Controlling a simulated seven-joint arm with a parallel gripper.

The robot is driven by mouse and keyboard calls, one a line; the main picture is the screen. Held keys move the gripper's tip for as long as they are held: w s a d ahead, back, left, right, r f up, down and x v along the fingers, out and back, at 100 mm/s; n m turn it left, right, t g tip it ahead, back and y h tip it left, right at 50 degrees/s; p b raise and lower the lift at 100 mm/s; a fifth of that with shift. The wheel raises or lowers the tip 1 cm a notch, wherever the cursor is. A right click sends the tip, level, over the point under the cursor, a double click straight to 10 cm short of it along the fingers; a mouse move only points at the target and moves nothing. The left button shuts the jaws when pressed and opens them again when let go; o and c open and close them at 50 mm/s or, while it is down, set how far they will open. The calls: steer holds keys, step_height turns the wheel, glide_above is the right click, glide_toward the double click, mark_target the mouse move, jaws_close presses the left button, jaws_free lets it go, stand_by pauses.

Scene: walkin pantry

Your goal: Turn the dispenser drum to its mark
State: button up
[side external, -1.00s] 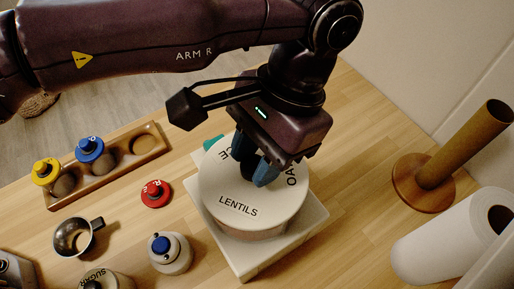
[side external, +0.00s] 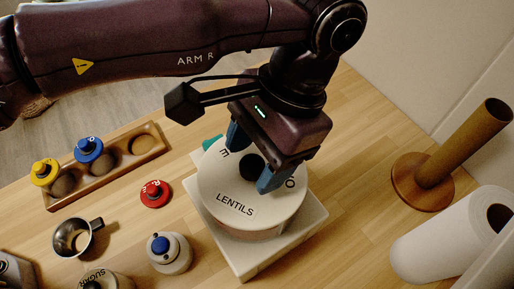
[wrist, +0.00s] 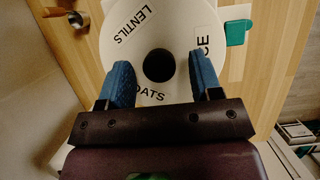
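The dispenser drum (side external: 215,185) is a round white disc on a square white base (side external: 242,262). It is lettered LENTILS, OATS and a word ending in CE, with a black knob (side external: 252,166) at its centre. A teal tab (wrist: 237,32) sticks out beside the rim, nearest the partly hidden CE word in the wrist view; it shows partly in the side view (side external: 212,143). My gripper (side external: 252,160) is open over the drum. Its blue fingers stand apart on either side of the knob, with clear gaps in the wrist view (wrist: 160,62). Whether the fingertips touch the drum I cannot tell.
Left of the drum are a red-topped piece (side external: 155,193), a blue-topped jar (side external: 168,252), a metal cup (side external: 74,240) and a wooden rack (side external: 120,168) with yellow and blue knobs.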

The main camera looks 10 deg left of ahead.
steer(key=shift+r, duration=0.1)
stand_by(0.3)
step_height(320, 180, up, 3)
steer(key=shift+f, duration=0.1)
steer(key=shift+s+a+r, duration=0.3)
steer(key=shift+a+r, duration=0.15)
steer(key=shift+r, duration=0.35)
steer(key=s+a+r, duration=0.7)
steer(key=a+r, duration=0.1)
steer(key=a, duration=0.2)
steer(key=shift+s+a+r, duration=0.2)
steer(key=shift+a, duration=0.1)
